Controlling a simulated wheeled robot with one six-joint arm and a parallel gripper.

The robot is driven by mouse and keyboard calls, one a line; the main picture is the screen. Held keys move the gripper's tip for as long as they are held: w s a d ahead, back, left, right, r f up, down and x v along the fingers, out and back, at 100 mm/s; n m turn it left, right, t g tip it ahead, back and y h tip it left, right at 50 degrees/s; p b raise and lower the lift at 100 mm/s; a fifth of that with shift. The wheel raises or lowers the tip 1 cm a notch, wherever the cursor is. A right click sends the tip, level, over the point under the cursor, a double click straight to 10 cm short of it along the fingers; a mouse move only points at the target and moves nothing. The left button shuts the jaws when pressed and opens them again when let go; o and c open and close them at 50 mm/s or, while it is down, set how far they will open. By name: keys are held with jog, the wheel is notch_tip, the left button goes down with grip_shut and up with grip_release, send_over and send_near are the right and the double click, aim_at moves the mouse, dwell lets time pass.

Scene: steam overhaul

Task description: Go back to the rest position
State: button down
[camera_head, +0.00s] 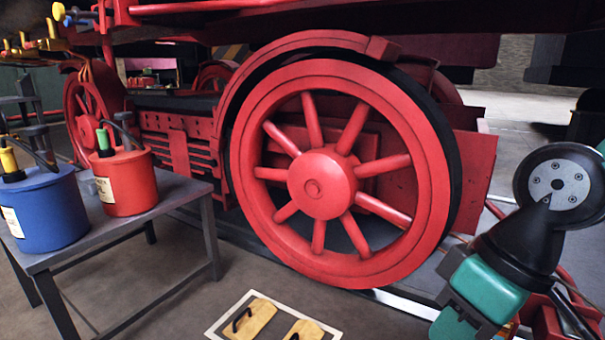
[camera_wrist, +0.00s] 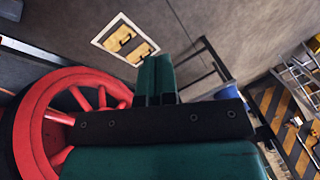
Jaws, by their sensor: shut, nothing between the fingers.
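My gripper (camera_wrist: 157,75) shows in the wrist view as two teal fingers side by side, shut with nothing between them. It is over the floor area beside the red spoked wheel (camera_wrist: 75,105) and is not holding anything. In the head view my arm is at the right edge, to the right of the large red wheel (camera_head: 320,184). I cannot make out the fingertips there.
A grey table (camera_head: 175,208) at left holds a blue can (camera_head: 45,212) and a red can (camera_head: 127,184). Two yellow wooden blocks (camera_head: 250,320) lie inside a white outline on the floor. Hazard stripes (camera_wrist: 285,125) show at right in the wrist view.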

jog(key=s+r+p, duration=0.2)
jog(key=r+p, duration=1.7)
jog(key=s+r+p, duration=0.2)
jog(key=r+p, duration=1.7)
jog(key=r, duration=0.1)
jog(key=shift+a+r, duration=0.25)
jog(key=shift+a, duration=0.2)
